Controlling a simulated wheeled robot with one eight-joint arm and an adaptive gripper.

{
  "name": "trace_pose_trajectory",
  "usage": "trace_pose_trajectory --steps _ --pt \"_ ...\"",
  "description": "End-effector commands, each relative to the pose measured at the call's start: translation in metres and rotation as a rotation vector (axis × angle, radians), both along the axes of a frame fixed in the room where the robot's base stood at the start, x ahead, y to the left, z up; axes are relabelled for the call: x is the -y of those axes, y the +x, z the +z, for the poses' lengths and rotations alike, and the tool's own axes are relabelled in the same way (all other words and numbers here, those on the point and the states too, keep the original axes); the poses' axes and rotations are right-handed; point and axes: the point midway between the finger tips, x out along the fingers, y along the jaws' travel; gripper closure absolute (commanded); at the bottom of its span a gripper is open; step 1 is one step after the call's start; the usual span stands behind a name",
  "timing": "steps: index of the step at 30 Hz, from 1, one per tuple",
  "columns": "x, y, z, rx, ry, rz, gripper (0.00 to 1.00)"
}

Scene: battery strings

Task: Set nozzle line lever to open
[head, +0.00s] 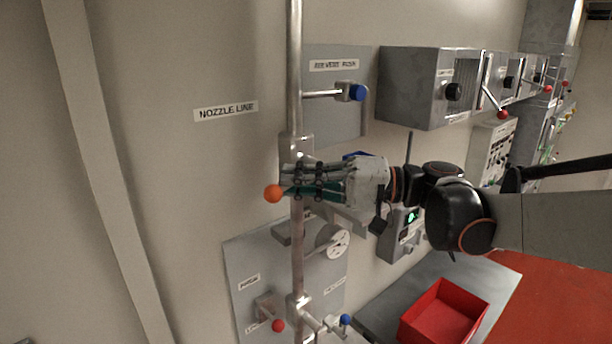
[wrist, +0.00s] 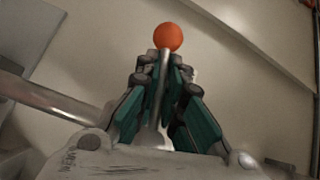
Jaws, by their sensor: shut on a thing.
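The nozzle line lever ends in an orange ball (head: 273,193), which sticks out to the left of the vertical pipe (head: 295,80). The ball also shows in the wrist view (wrist: 168,37), just beyond my fingertips. My gripper (head: 300,184) is in front of the pipe and shut on the lever's metal rod (wrist: 161,88), with the green finger pads on both sides of it. The "NOZZLE LINE" label (head: 226,110) is on the wall above and left of the ball. My fingers hide the lever's pivot in the head view.
A blue-knobbed valve (head: 357,92) sits above my gripper. A round gauge (head: 335,241) and a red-knobbed lever (head: 278,325) are below. Grey boxes (head: 408,85) line the right wall. A red bin (head: 445,312) stands at lower right.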

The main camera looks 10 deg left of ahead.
Motion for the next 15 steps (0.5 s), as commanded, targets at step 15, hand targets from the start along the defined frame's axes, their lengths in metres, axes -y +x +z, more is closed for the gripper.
trace_pose_trajectory --steps 15 --pt "0.006 0.006 -0.023 0.357 -0.308 0.005 1.0"
